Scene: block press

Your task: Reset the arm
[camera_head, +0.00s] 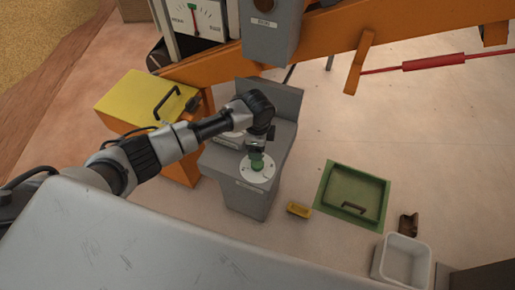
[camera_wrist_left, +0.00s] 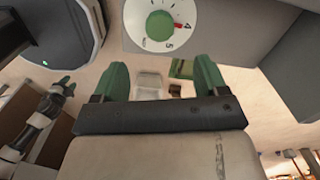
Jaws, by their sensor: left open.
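My left arm reaches in from the left in the head view. Its gripper (camera_head: 257,158) points down over a round white dial (camera_head: 245,171) on top of a grey pedestal (camera_head: 243,198). In the left wrist view its two green fingers (camera_wrist_left: 160,78) are spread wide with nothing between them. That view shows the numbered dial (camera_wrist_left: 140,25) beyond the fingertips, with a green knob (camera_wrist_left: 160,25) at its centre and a red mark near the 4. The knob is apart from the fingers. My right gripper (camera_wrist_left: 60,88) is small at the left of the wrist view; its opening is unclear.
A yellow-topped box (camera_head: 140,98) stands left of the pedestal. An orange beam (camera_head: 335,35) and a gauge (camera_head: 195,18) are behind. A green floor hatch (camera_head: 353,194), yellow block (camera_head: 299,210), brown block (camera_head: 408,224) and white bin (camera_head: 402,260) lie right. Open floor surrounds them.

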